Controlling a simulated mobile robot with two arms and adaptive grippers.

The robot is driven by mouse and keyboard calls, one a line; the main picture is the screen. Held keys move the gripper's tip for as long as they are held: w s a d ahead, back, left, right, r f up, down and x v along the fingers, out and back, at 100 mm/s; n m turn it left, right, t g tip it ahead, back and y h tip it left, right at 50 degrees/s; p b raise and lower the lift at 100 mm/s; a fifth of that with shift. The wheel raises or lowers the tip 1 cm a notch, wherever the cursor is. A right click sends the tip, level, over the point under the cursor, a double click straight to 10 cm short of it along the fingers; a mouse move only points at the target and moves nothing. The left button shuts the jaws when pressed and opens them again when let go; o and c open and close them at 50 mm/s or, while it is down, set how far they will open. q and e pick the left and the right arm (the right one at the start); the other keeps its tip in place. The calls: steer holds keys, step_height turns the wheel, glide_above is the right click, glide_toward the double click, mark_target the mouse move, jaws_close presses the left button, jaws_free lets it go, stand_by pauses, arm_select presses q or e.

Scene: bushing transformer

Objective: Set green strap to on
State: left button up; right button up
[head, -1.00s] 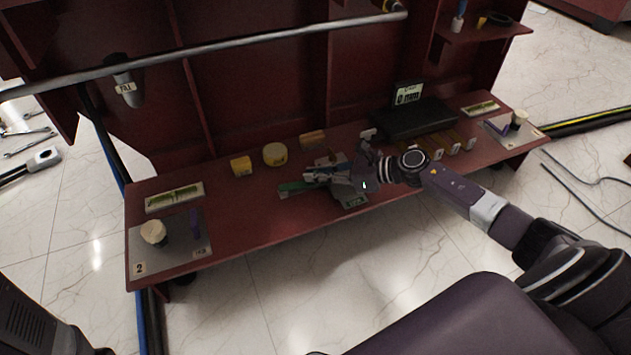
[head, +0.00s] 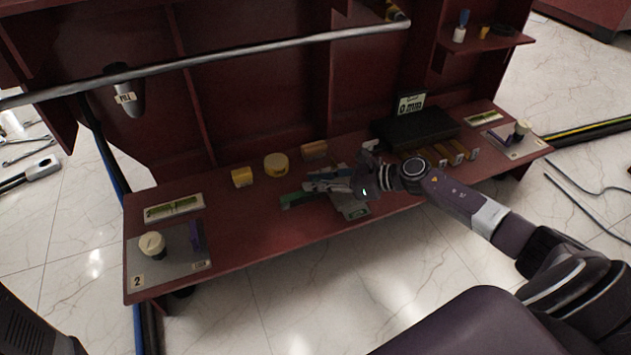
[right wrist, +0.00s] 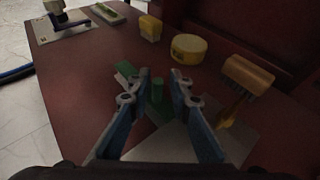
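The green strap (head: 292,200) lies near the front middle of the red shelf. In the right wrist view, a raised green part of it (right wrist: 158,93) stands between the two fingers, with a flat green piece reaching up-left. My right gripper (head: 312,185) is over the strap's right end. In the right wrist view its blue-grey fingers (right wrist: 165,78) are apart on either side of the green part. I cannot tell whether they touch it. A grey plate (head: 352,211) lies under the gripper, partly hidden by it. My left gripper is not in view.
Behind are a yellow block (head: 242,177), a round yellow tin (head: 276,164) and an orange-brown block (head: 314,150). A panel with a cream knob (head: 152,244) is at left. A dark box (head: 415,127) is at right. A grey bar (head: 220,62) crosses above the shelf.

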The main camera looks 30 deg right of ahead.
steer(key=shift+o, duration=0.4)
steer(key=shift+s, duration=0.1)
step_height(320, 180, up, 4)
glide_above(350, 197)
steer(key=shift+f, duration=0.2)
steer(key=shift+v, duration=1)
steer(key=shift+a+r, duration=0.1)
steer(key=shift+a, duration=0.05)
